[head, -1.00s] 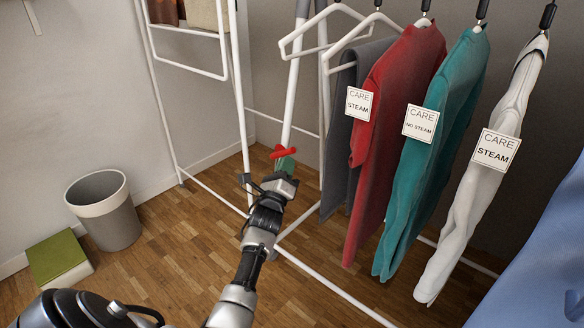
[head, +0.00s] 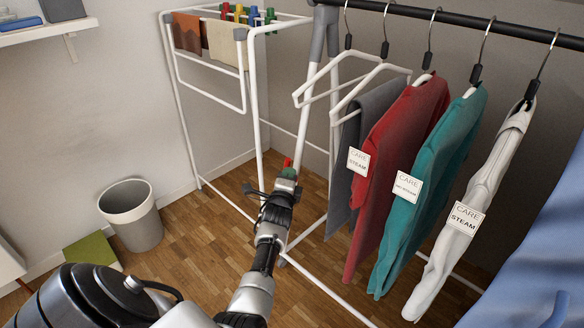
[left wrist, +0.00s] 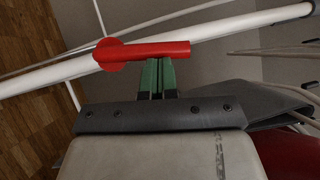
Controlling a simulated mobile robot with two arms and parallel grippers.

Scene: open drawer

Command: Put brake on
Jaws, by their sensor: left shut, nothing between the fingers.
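The red brake lever (head: 287,162) is on the white leg of the clothes rail, low down, just beyond my left gripper (head: 288,173). In the left wrist view the red lever (left wrist: 143,53) lies across the white tube, roughly along it. The green fingertips (left wrist: 157,78) of my left gripper are shut together with nothing between them, right at the lever's near edge. They look to be touching it or very close; I cannot tell which. My right gripper is not in view.
Clothes with care tags, such as a red shirt (head: 402,150), hang from the black rail (head: 455,22) at right. A white drying rack (head: 257,100) stands behind. A grey bin (head: 135,222) and a green-topped box (head: 92,252) are at left. Wooden floor lies between.

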